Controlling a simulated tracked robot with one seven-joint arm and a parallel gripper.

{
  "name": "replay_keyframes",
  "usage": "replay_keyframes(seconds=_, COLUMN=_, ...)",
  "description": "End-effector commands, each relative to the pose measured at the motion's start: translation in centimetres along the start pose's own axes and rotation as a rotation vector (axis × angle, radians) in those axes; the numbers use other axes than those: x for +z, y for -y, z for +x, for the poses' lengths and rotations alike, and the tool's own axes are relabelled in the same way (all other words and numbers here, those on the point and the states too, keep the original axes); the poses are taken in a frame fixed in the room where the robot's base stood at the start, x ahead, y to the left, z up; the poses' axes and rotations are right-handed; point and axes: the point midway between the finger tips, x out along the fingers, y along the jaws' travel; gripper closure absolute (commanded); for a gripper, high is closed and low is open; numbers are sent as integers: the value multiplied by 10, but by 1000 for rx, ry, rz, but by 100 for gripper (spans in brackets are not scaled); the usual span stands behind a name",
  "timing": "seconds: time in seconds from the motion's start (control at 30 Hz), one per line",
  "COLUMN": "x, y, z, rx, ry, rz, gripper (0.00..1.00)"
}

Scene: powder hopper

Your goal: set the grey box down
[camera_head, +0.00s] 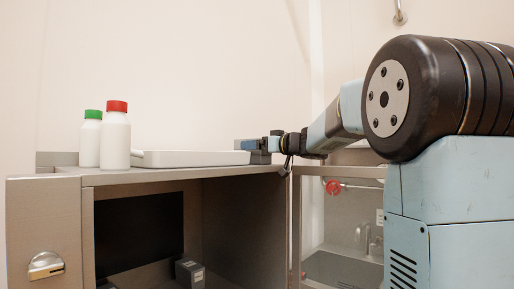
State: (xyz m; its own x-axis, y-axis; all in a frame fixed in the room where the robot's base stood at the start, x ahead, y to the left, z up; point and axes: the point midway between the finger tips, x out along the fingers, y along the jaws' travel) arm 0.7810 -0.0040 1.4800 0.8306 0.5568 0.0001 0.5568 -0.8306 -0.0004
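My gripper (252,145) is at the right end of the metal worktop, level with its top and pointing left. A small dark grey block (261,158), which may be the grey box, shows directly under the gripper at the worktop's right edge. Its lower side is at about the height of the worktop; I cannot tell whether it rests there. The fingers are small and seen from the side, so their opening and any grip on the block are unclear. Another grey box (189,273) with a pale label stands inside the open cabinet below.
A white tray (190,159) lies on the worktop (120,177), left of the gripper. A red-capped white bottle (116,138) and a green-capped one (91,142) stand at the left. A sink (343,270) and tap (366,236) are lower right.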

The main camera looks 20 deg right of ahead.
Motion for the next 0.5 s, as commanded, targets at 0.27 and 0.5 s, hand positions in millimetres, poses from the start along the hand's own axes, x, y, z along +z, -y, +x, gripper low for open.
replay_keyframes(seconds=0.27, x=-3, y=-1, z=-16, rx=2, ry=-1, rz=-1, gripper=5)
replay_keyframes(seconds=0.5, x=-3, y=-1, z=-62, rx=3, ry=-1, rz=-1, gripper=5)
